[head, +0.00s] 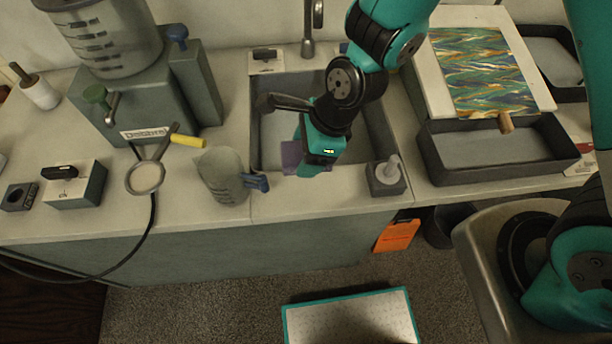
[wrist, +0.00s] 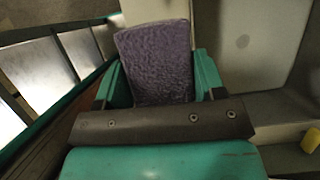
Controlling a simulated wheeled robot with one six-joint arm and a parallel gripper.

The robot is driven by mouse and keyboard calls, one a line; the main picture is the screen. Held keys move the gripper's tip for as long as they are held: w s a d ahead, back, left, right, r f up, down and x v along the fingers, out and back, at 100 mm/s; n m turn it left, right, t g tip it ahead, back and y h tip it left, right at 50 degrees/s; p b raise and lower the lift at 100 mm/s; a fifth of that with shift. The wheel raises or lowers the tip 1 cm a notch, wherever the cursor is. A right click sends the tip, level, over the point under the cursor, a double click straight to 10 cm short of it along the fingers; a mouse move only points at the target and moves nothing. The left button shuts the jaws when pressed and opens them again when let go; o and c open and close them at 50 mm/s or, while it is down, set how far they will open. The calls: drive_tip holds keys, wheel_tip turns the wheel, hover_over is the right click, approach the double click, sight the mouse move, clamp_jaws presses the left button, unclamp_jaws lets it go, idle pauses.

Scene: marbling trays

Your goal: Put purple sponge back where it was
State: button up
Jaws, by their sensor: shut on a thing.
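The purple sponge (head: 291,154) is held in my gripper (head: 308,168), over the front part of the grey sink basin (head: 272,130). In the wrist view the sponge (wrist: 155,55) stands out beyond the two teal fingers of my gripper (wrist: 158,85), which are closed on its sides. In the head view my gripper hides part of the sponge. I cannot tell how high it is above the sink's bottom and front rim.
A clear measuring jug (head: 222,175) with a blue handle stands left of the sink front. A small grey block dispenser (head: 387,178) stands at the right front corner. The faucet (head: 309,35) is behind. A dark tray (head: 495,150) lies further right.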

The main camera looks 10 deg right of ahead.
sight(300, 187)
wheel_tip(300, 187, down, 10)
drive_tip(key=shift+f+p, duration=0.2)
drive_tip(key=shift+p, duration=0.5)
drive_tip(key=o, duration=0.7)
drive_tip(key=shift+f, duration=0.1)
drive_tip(key=shift+c, duration=0.2)
drive_tip(key=b+v, duration=0.2)
drive_tip(key=v, duration=1)
drive_tip(key=shift+w+a+b, duration=0.1)
drive_tip(key=shift+b, duration=0.2)
drive_tip(key=s+d+r+n, duration=0.2)
drive_tip(key=s+r+n, duration=0.3)
drive_tip(key=r+n, duration=0.6)
drive_tip(key=s+d+r+n, duration=0.3)
drive_tip(key=s+r+n, duration=0.2)
drive_tip(key=r+n, duration=0.6)
drive_tip(key=shift+d+n, duration=0.2)
drive_tip(key=shift+n, duration=1.6)
drive_tip(key=shift+s+r, duration=0.1)
